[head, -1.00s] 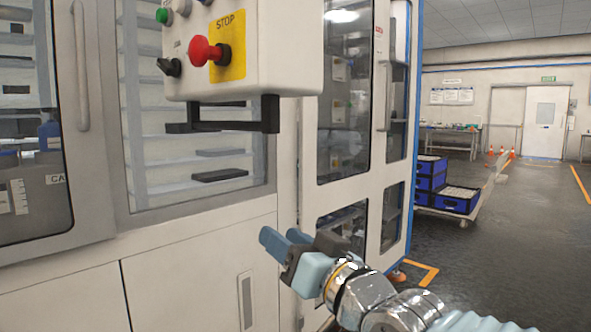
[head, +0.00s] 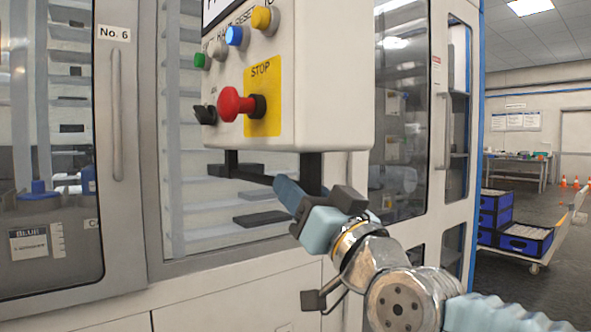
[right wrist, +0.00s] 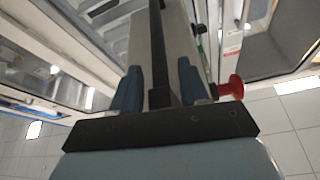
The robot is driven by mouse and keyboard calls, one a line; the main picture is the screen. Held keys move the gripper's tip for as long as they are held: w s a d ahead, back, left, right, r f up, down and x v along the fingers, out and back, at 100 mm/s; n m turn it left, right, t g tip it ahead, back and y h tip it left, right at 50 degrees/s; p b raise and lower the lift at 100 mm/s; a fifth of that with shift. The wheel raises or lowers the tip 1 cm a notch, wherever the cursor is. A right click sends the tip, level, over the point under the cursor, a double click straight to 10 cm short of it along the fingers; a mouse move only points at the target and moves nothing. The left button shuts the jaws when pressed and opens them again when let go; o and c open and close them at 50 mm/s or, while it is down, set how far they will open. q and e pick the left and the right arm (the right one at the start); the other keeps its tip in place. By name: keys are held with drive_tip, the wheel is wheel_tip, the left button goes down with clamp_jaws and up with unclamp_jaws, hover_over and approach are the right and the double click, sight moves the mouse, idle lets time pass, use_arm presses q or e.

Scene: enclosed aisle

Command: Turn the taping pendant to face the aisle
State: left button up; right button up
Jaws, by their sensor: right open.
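The taping pendant (head: 310,80) is a pale box hanging at upper middle in the head view, with coloured buttons and a red stop knob (head: 238,104) on a yellow plate. Its button face points left and toward me. A black handle bar (head: 250,175) runs under it; the bar also shows in the right wrist view (right wrist: 157,50). My right gripper (head: 284,190) is at the handle's right part, partly covering it. In the right wrist view the blue fingers (right wrist: 160,85) are apart, with the bar between them. I cannot tell whether they touch it. My left gripper is not in view.
Glazed cabinets (head: 125,190) with a vertical door handle (head: 117,115) stand close behind the pendant. The aisle floor (head: 515,300) is open at right. A cart with blue crates (head: 525,238) stands there, with orange cones beyond.

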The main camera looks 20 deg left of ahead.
drive_tip(key=shift+x, duration=1)
drive_tip(key=shift+c, duration=0.2)
clamp_jaws()
